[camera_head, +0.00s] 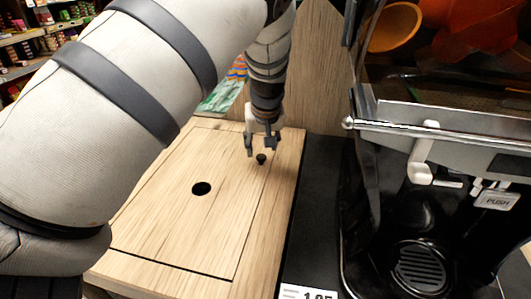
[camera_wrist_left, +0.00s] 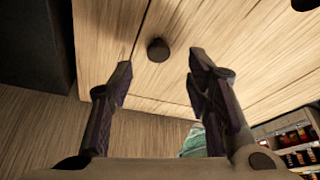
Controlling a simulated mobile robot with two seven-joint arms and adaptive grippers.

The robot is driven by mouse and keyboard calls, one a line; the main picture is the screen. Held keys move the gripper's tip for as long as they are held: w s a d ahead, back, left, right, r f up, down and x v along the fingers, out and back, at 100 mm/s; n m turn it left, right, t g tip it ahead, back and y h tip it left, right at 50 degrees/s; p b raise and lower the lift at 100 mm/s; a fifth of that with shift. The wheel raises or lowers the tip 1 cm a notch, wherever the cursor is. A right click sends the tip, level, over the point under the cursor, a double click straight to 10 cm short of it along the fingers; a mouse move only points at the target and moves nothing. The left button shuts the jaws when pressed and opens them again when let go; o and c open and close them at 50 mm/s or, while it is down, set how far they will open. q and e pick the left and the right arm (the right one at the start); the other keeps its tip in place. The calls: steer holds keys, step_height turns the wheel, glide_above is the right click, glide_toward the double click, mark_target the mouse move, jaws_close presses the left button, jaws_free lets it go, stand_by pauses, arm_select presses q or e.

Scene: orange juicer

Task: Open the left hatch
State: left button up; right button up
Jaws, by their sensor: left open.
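The left hatch (camera_head: 165,215) is a light wooden panel in the counter top, outlined by thin dark seams, with a round dark hole (camera_head: 202,188) in it. It lies flat and closed. A small black knob (camera_head: 261,158) stands near its far right corner; it also shows in the left wrist view (camera_wrist_left: 158,49). My left gripper (camera_head: 261,150) is open and empty, pointing down over the knob. In the left wrist view its two fingers (camera_wrist_left: 158,72) lie on either side of the knob, apart from it. My right gripper is not in view.
A juicer machine (camera_head: 430,180) with a metal front stands on the right, beside a black strip (camera_head: 318,210) and a price tag (camera_head: 308,293). A wooden upright panel (camera_head: 315,80) rises behind the counter. Store shelves (camera_head: 40,40) are at the far left.

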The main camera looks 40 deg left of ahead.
mark_target(262, 156)
arm_select(q)
steer(key=x, duration=0.5)
steer(key=shift+w, duration=0.1)
steer(key=shift+c, duration=0.5)
jaws_close()
steer(key=shift+w, duration=0.1)
